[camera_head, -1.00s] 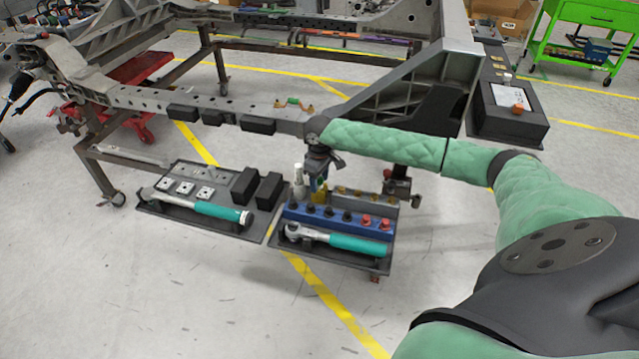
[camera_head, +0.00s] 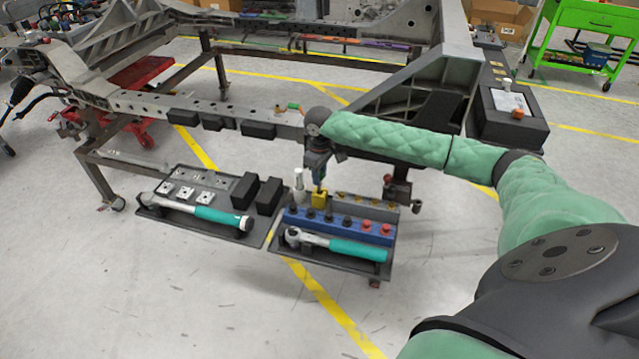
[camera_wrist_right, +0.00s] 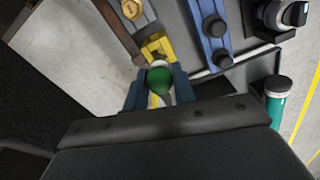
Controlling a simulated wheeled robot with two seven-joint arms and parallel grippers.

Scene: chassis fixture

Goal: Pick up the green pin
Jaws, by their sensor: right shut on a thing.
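The green pin (camera_wrist_right: 159,80) shows as a round green top between the two blue fingers of my right gripper (camera_wrist_right: 158,92) in the right wrist view. The gripper is shut on it. In the head view my right gripper (camera_head: 318,180) points down just above a yellow holder (camera_head: 319,201) behind the blue socket rail; the pin cannot be made out there. The yellow holder also shows just beyond the pin in the right wrist view (camera_wrist_right: 157,48). I cannot tell whether the pin's lower end is still inside it. My left gripper is out of view.
A blue rail (camera_head: 338,222) with black and red knobs and a teal-handled wrench (camera_head: 340,246) are in front. A white bottle (camera_head: 299,184) stands close on the left. The chassis beam (camera_head: 215,112) runs behind my right gripper. A second tray (camera_head: 170,212) lies left.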

